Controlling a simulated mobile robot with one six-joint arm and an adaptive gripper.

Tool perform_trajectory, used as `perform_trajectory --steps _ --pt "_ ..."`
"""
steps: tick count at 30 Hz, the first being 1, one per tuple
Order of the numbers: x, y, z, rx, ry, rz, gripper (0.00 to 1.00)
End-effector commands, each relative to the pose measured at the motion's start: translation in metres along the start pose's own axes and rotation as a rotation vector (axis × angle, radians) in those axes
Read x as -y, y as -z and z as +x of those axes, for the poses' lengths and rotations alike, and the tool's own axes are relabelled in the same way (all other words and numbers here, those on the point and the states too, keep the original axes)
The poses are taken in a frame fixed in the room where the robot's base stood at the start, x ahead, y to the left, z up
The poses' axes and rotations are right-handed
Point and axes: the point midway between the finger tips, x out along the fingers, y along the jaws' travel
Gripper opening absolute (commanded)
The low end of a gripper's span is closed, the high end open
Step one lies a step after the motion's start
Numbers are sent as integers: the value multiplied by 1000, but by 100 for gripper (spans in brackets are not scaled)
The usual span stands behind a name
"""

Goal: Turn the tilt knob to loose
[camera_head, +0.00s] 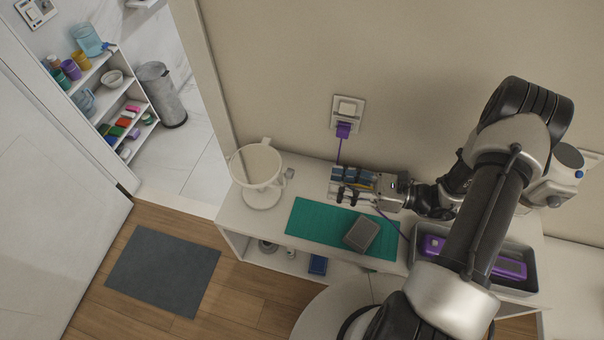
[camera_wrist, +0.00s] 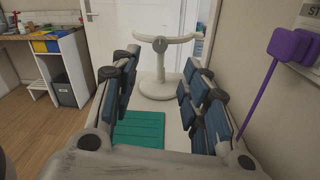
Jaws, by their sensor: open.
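A white stand (camera_head: 262,196) with a round base and a ring-shaped or dished top stands at the left end of the white counter. A small grey knob (camera_head: 290,173) appears at the right side of its top; its setting is too small to read.
A green mat (camera_head: 310,222) with a grey block (camera_head: 361,233) lies below my gripper. A purple plug (camera_head: 343,130) sits in the wall outlet, its cord hanging near my gripper. A grey tray (camera_head: 533,270) holds a purple object (camera_head: 508,266). The counter between gripper and stand looks clear.

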Motion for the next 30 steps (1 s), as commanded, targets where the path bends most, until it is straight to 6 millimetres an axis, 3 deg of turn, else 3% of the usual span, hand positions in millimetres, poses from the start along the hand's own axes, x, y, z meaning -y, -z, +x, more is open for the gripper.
perform_trajectory --steps 6,13,18,27,30 --pt "-2 0 50 -2 -6 0 42" --pt "-1 0 86 -2 -4 -1 42" --pt "-1 0 98 -1 -2 -2 42" --pt "0 0 99 -1 0 -2 42" --pt "0 0 99 -1 0 -2 35"
